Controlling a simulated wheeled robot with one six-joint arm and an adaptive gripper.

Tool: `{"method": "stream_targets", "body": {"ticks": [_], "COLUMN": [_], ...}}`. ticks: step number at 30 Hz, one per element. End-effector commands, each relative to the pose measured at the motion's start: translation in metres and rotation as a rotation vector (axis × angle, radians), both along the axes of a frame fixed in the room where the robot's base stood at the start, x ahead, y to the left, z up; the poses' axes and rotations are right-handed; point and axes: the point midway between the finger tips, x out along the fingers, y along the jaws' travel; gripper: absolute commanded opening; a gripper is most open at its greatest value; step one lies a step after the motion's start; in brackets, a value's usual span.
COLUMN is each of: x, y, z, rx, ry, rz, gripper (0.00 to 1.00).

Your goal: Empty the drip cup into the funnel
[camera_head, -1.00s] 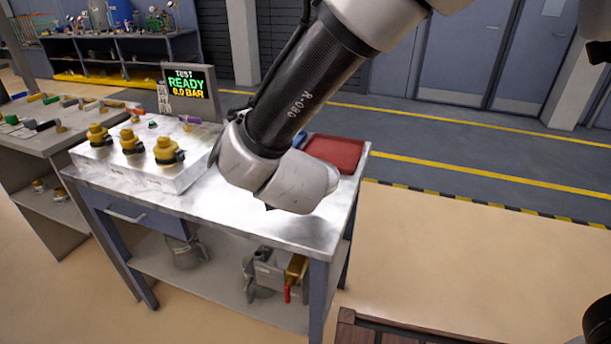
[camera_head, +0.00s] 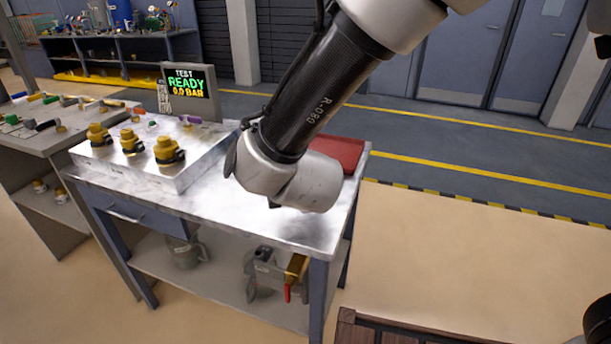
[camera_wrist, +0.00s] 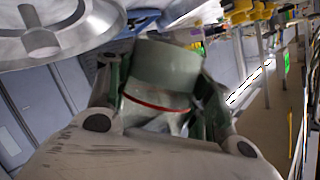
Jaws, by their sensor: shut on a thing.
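The drip cup (camera_wrist: 167,66) is a pale grey-green cup with a red line around it. My gripper (camera_wrist: 163,88) is shut on it, with a finger on each side, and the wrist view looks strongly tilted. A wide metal round rim with a hole and a spoke, probably the funnel (camera_wrist: 92,28), shows at the upper left of the wrist view, close beside the cup. I cannot tell whether they touch or whether the cup holds liquid. In the head view my arm hides the gripper, cup and funnel.
A metal bench (camera_head: 215,212) carries a block with yellow-capped valves (camera_head: 131,143), a screen (camera_head: 189,92) reading READY 0.0 BAR, and a red tray (camera_head: 338,151). A jug (camera_head: 184,252) and a red-handled valve (camera_head: 294,273) are on its lower shelf.

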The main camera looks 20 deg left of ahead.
Motion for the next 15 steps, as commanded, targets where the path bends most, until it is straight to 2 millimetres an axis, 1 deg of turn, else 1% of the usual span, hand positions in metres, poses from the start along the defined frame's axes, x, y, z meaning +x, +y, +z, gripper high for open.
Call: {"method": "stream_targets", "body": {"ticks": [15], "x": [0.002], "y": [-0.0042], "z": [0.0027], "rx": [0.063], "ry": [0.029], "rz": [-0.001], "gripper": [0.25]}}
